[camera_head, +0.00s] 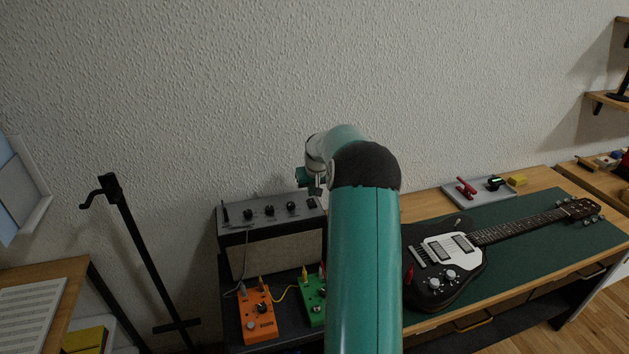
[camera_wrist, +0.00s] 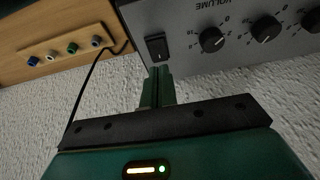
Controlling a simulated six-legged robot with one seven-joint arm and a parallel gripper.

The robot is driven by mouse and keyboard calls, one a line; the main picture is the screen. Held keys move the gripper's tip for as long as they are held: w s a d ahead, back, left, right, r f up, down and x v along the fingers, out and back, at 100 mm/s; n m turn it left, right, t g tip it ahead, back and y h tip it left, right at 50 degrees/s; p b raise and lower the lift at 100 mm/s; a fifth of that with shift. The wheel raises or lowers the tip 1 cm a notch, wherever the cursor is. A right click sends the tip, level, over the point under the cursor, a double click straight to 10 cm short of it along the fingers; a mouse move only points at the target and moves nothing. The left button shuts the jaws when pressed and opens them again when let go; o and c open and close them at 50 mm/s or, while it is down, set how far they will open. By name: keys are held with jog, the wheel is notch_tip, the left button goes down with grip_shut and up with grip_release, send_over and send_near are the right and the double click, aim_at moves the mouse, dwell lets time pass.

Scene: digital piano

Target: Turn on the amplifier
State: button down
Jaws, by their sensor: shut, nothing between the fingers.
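The amplifier (camera_head: 273,250) is a grey and black box with a light grille, against the wall left of my arm. Its control panel (camera_wrist: 198,57) appears upside down in the wrist view, with "VOLUME" lettering. A black rocker switch (camera_wrist: 157,47) sits beside the nearest knob (camera_wrist: 212,40). My gripper (camera_wrist: 157,72) is shut and empty, its fingertips right by the switch's lower edge in that view. I cannot tell whether they touch it. In the head view my gripper (camera_head: 313,187) is over the panel's right end.
An orange pedal (camera_head: 260,318) and a green pedal (camera_head: 313,302) stand in front of the amplifier. A dark guitar (camera_head: 440,265) lies on the green mat (camera_head: 520,264) to the right. A black stand (camera_head: 145,250) is at left. The wrist view shows a black cable (camera_wrist: 92,82).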

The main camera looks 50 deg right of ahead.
aim_at(311, 200)
jog(key=shift+x, duration=1.2)
jog(key=shift+w+d+f+g, duration=0.1)
jog(key=shift+w+f+g, duration=0.15)
jog(key=shift+f+g, duration=0.05)
jog(key=shift+s, duration=0.2)
jog(key=shift+s+a+r, duration=0.1)
jog(key=shift+s+a, duration=0.3)
jog(key=shift+s, duration=0.2)
jog(key=shift+r, duration=0.1)
